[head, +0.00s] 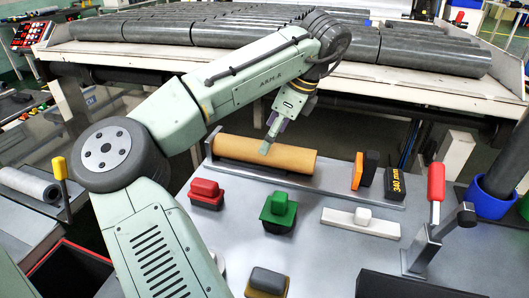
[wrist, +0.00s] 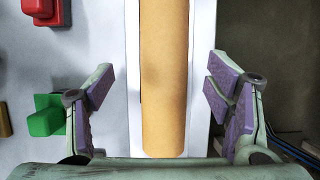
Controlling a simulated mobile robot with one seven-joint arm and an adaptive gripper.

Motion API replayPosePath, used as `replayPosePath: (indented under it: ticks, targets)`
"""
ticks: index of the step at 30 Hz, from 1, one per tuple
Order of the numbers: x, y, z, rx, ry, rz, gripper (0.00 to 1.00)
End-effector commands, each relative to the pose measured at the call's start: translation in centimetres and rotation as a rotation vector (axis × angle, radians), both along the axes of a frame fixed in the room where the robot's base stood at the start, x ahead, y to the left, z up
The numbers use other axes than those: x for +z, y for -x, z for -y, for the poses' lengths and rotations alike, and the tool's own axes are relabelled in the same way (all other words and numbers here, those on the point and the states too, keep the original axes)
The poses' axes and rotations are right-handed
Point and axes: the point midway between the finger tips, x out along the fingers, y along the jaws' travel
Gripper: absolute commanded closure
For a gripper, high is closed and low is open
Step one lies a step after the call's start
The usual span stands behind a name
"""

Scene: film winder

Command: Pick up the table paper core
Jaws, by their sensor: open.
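The paper core (head: 285,158) is a tan-brown tube lying in a grey trough (head: 213,143) at the back of the table. In the wrist view the core (wrist: 165,60) runs up and down the picture between my fingers. My gripper (head: 268,143) is above the middle of the core, pointing down at it. In the wrist view my gripper (wrist: 160,78) is open, with one purple-padded finger on each side of the core and a gap on both sides. How far the fingertips are above the core is hard to tell.
Red (head: 206,193) and green (head: 279,211) handled blocks and a white block (head: 360,222) sit in front of the core. An orange-and-black piece (head: 364,170) and a black "340 mm" block (head: 395,183) stand right. A red-handled lever (head: 436,182) is farther right. Dark rolls (head: 435,53) lie behind.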

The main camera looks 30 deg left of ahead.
Motion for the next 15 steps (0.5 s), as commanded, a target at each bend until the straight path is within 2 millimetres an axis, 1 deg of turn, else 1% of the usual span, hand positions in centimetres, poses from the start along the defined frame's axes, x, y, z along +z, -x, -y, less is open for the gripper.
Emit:
replayPosePath:
  ticks: [5,12,15]
  targets:
    - [-1.4,-0.2,-0.4,0.000,0.002,-0.002,0.27]
    - [-4.4,-0.2,-1.7,0.000,-0.001,0.000,0.27]
    - [-4.9,-0.2,-1.8,0.000,-0.001,0.001,0.27]
